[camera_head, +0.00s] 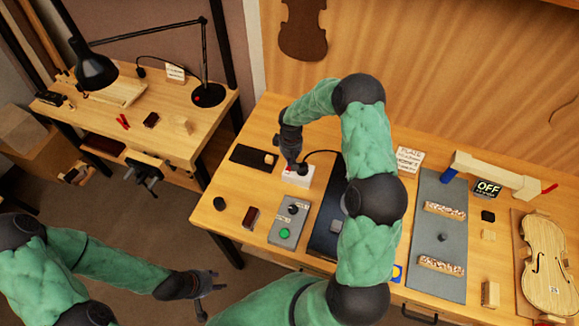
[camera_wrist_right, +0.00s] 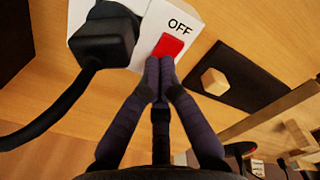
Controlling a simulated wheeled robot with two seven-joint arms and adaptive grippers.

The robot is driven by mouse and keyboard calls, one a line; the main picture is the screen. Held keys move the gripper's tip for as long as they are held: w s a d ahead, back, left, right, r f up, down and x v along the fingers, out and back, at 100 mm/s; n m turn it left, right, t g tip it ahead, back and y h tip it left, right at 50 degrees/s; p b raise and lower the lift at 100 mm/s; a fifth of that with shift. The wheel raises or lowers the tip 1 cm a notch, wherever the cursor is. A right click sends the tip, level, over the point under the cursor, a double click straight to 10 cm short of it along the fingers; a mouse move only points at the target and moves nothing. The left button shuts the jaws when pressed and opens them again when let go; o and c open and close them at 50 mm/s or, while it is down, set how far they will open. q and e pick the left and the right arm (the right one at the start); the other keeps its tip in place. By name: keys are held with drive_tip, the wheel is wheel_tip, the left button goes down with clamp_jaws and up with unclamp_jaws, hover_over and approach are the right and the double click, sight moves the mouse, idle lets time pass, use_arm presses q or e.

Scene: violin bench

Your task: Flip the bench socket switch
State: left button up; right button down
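The white bench socket (camera_head: 299,177) stands on the wooden bench, left of my right arm. In the right wrist view, the socket (camera_wrist_right: 146,60) has a red rocker switch (camera_wrist_right: 167,46) beside a printed "OFF". A black plug (camera_wrist_right: 105,38) with a cable sits in it. My right gripper (camera_head: 291,165) is at the socket; in the wrist view its fingertips (camera_wrist_right: 159,68) are together, at the lower edge of the red switch. Whether they touch it is unclear. My left gripper (camera_head: 212,288) hangs low over the floor, away from the bench, fingers apart and empty.
A grey box with a green button (camera_head: 284,233) stands in front of the socket. A dark mat with a small wooden block (camera_head: 270,159) lies to its left. A black "OFF" sign (camera_head: 487,188) and a violin body (camera_head: 546,262) are at right.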

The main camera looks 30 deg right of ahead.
drive_tip(key=shift+s+f, duration=0.1)
drive_tip(key=shift+r+p, duration=1.75)
drive_tip(key=shift+r, duration=1.75)
drive_tip(key=shift+r, duration=0.1)
